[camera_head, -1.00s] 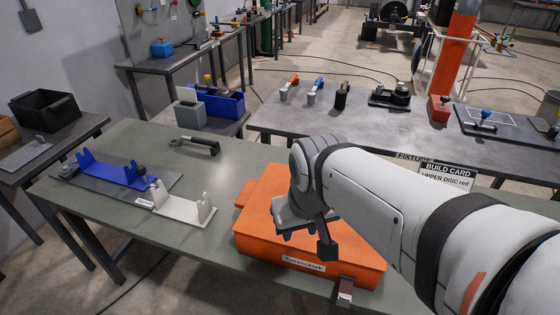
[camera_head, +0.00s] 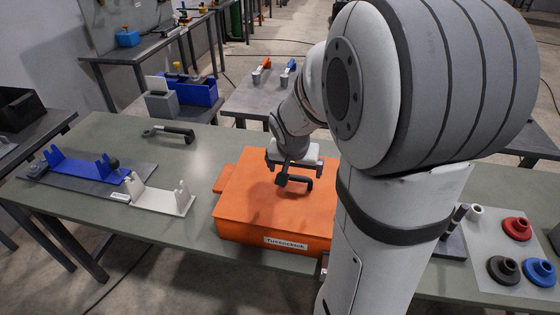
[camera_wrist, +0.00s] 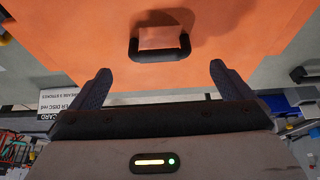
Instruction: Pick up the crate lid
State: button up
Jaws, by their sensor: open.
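The orange crate lid (camera_head: 252,185) lies flat on the orange crate (camera_head: 240,226) on the green-grey table. In the wrist view the lid (camera_wrist: 75,55) fills the upper part of the picture, with a black bar handle (camera_wrist: 160,52) near the middle. My gripper (camera_wrist: 160,72) is open and empty, its two dark fingers apart on either side of the handle's line and just short of it in the picture. In the head view my gripper (camera_head: 292,162) hangs over the lid, close above it. My arm hides the right part of the crate.
A blue cradle (camera_head: 80,170), a white bracket (camera_head: 160,196) and a black-handled tool (camera_head: 170,133) lie left of the crate. Red (camera_head: 516,228), blue (camera_head: 538,271) and dark (camera_head: 503,269) discs lie at right. A blue bin (camera_head: 195,90) stands behind. The table between bracket and crate is clear.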

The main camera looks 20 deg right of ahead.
aim_at(297, 177)
jog(key=x, duration=0.8)
jog(key=shift+w+d+r, duration=0.1)
jog(key=shift+w+d, duration=0.1)
jog(key=shift+d, duration=0.1)
jog(key=shift+r, duration=0.1)
jog(key=c, duration=0.9)
